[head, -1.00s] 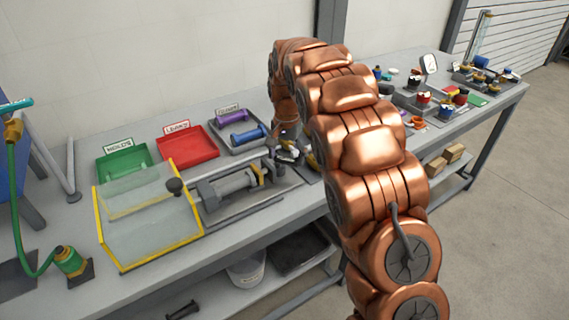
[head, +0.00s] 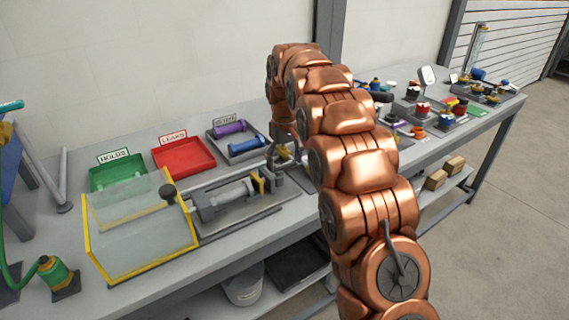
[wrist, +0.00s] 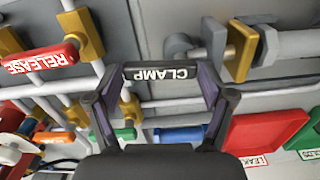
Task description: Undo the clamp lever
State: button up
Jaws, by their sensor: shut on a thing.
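The clamp lever (wrist: 160,73) shows in the wrist view as a dark crossbar handle lettered CLAMP. My gripper (wrist: 164,82) has one finger at each end of this handle and is shut on it. In the head view my gripper (head: 287,153) is low over the right end of the clamping fixture (head: 235,192), largely hidden by my copper arm, and I cannot make out the lever's angle there. A red lever lettered RELEASE (wrist: 40,58) lies left of the clamp lever in the wrist view, apart from my gripper.
A yellow-framed clear guard (head: 140,235) stands left of the fixture. Behind are a green tray (head: 118,174), a red tray (head: 183,155) and a grey tray with purple and blue cylinders (head: 230,127). Gauges and small parts crowd the bench's right end.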

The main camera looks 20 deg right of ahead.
aim_at(284, 163)
jog(key=shift+w+n, duration=0.1)
jog(key=shift+n, duration=0.5)
jog(key=o, duration=1)
jog(key=shift+o, duration=0.2)
jog(key=shift+r, duration=3.7)
jog(key=shift+r, duration=0.1)
